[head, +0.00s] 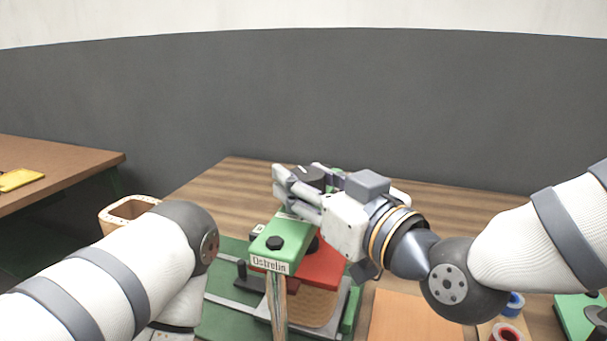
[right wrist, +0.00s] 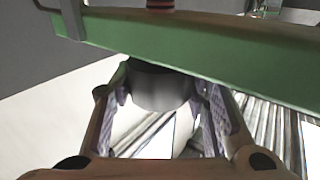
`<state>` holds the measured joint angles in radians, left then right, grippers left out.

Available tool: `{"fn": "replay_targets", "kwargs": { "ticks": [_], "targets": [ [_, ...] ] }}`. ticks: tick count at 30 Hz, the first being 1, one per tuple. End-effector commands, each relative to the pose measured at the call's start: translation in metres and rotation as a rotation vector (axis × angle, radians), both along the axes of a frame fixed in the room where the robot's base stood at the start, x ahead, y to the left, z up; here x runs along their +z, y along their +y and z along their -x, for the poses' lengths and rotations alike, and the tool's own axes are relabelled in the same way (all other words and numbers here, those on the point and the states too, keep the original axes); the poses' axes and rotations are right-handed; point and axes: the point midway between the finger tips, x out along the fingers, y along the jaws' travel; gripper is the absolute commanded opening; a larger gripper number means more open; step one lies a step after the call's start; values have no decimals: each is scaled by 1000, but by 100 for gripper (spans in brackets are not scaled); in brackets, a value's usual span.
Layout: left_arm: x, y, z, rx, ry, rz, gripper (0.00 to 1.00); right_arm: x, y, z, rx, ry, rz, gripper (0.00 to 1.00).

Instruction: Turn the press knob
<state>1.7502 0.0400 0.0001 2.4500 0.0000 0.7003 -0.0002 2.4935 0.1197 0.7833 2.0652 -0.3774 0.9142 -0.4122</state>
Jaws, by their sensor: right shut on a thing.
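The green press (head: 292,228) stands on the table with an "Ostrelin" label on its front and a small black button on top. Its dark round knob (head: 312,177) is at the far end of the press, partly hidden by my right gripper (head: 292,188). In the right wrist view the knob (right wrist: 158,88) is a dark grey cylinder below a green bar. My right gripper (right wrist: 165,110) is shut on the knob, with a ridged purple-grey pad on each side of it.
A wooden bin (head: 128,208) stands left. The table's back right is clear.

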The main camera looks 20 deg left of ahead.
Motion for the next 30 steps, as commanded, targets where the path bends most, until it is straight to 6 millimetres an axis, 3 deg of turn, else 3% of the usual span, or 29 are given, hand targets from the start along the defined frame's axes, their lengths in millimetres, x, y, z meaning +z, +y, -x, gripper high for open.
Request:
{"fn": "replay_targets", "kwargs": {
  "ticks": [4,5,7,17,30],
  "targets": [
    [-1,0,1,0,4,0,0,0,0,-1,0,-2,-4,14],
    [-1,0,1,0,4,0,0,0,0,-1,0,-2,-4,48],
    [-1,0,1,0,4,0,0,0,0,-1,1,-2,-4,62],
    [-1,0,1,0,4,0,0,0,-3,1,0,-1,-3,62],
    [-1,0,1,0,4,0,0,1,-82,63,-1,-1,-4,62]
  ]
}}
